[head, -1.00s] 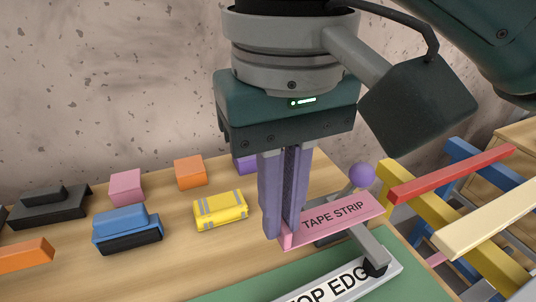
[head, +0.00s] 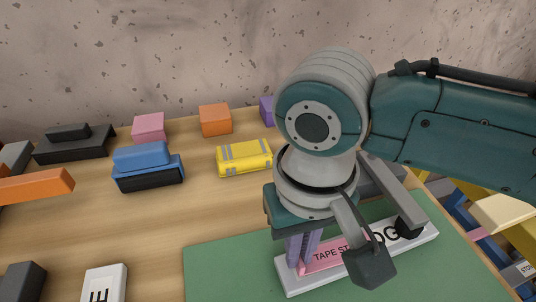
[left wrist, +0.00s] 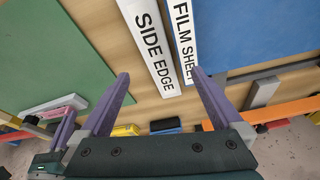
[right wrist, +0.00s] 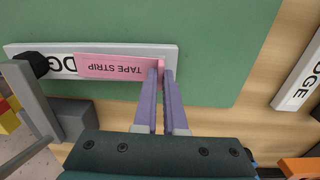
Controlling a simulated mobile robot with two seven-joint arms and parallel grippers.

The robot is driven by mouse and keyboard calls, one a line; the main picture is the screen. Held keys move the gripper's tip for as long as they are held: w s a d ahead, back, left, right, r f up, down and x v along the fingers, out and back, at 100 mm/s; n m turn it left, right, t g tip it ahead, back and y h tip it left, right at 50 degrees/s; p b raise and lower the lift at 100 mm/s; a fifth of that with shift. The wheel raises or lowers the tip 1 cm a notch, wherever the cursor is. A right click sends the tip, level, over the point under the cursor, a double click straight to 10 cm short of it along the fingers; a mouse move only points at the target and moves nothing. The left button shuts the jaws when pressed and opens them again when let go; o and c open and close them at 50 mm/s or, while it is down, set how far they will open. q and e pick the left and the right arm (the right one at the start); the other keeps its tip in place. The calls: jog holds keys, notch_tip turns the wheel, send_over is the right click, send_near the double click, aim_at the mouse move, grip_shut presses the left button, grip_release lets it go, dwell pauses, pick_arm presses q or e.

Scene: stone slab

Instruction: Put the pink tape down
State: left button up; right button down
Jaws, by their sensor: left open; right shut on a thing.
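The pink tape strip (head: 325,257), lettered "TAPE STRIP", is held at one end by my right gripper (head: 302,262). In the right wrist view the closed purple fingers (right wrist: 161,75) pinch the end of the strip (right wrist: 115,66). The strip overlaps a white bar (right wrist: 165,50) lettered with a word ending "DGE", on the green sheet (head: 225,270). I cannot tell whether it touches the bar. My left gripper (left wrist: 160,85) is open and empty, above the wood near a white "SIDE EDGE" bar (left wrist: 150,45).
A grey lever with a black tip (right wrist: 35,65) lies over the bar's end. A blue "FILM SHEET" panel (left wrist: 245,40) shows in the left wrist view. A yellow block (head: 244,158), blue block (head: 148,168) and orange block (head: 215,120) stand behind. Bare wood lies between.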

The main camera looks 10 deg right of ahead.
jog(key=shift+f, duration=0.35)
jog(key=shift+f, duration=0.1)
jog(key=c, duration=1)
grip_release()
jog(key=shift+s+a+r+n+y+p, duration=0.75)
jog(key=shift+s+a+r+p, duration=0.75)
jog(key=shift+r, duration=3.9)
jog(key=s+d+f+t+h, duration=0.1)
jog(key=s+d+t, duration=0.2)
jog(key=s+d, duration=0.6)
jog(key=d, duration=0.3)
jog(key=shift+d+t, duration=0.2)
jog(key=shift+t, duration=0.1)
jog(key=shift+s, duration=0.1)
